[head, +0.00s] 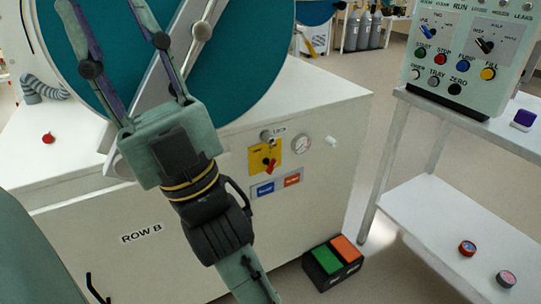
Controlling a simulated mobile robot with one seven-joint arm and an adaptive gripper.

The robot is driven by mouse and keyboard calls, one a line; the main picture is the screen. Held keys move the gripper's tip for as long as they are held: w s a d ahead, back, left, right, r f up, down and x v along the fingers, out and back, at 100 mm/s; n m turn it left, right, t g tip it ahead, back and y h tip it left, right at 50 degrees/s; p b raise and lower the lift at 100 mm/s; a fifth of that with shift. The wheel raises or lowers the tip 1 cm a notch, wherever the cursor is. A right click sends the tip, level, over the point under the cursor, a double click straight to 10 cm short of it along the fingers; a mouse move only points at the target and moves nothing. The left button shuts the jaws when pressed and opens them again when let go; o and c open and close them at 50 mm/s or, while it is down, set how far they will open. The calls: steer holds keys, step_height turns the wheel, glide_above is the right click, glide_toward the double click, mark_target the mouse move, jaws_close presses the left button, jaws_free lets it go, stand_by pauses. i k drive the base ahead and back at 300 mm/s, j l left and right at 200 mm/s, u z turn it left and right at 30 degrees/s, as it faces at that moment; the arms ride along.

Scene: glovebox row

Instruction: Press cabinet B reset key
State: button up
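The white cabinet (205,250) carries the label "ROW B" (142,234) on its front. Its front panel has a blue key (265,189) and an orange key (292,181) side by side; their lettering is too small to read. Above them is a red rotary switch (270,165) on a yellow plate. I cannot tell which control is the reset key. My gripper (103,8) is open and empty, its fingers spread in front of the large teal round door (250,50). It is up and left of the keys in the picture, touching none of them.
A pressure gauge (301,144) and a small metal knob (266,136) sit above the keys. A control box (467,50) with several buttons stands on a white shelf unit (455,205) at right. A green and orange pedal box (333,262) lies on the floor.

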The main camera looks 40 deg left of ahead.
mark_target(266, 189)
steer(key=k+j+u, duration=0.1)
steer(key=j, duration=0.3)
steer(key=k+j+u, duration=0.25)
steer(key=k+j, duration=0.15)
steer(key=j, duration=0.4)
steer(key=k+j+u, duration=0.1)
steer(key=j, duration=0.3)
steer(key=k+j+u, duration=0.1)
steer(key=j, duration=0.35)
steer(key=j+u, duration=0.2)
steer(key=j, duration=0.5)
steer(key=k, duration=0.05)
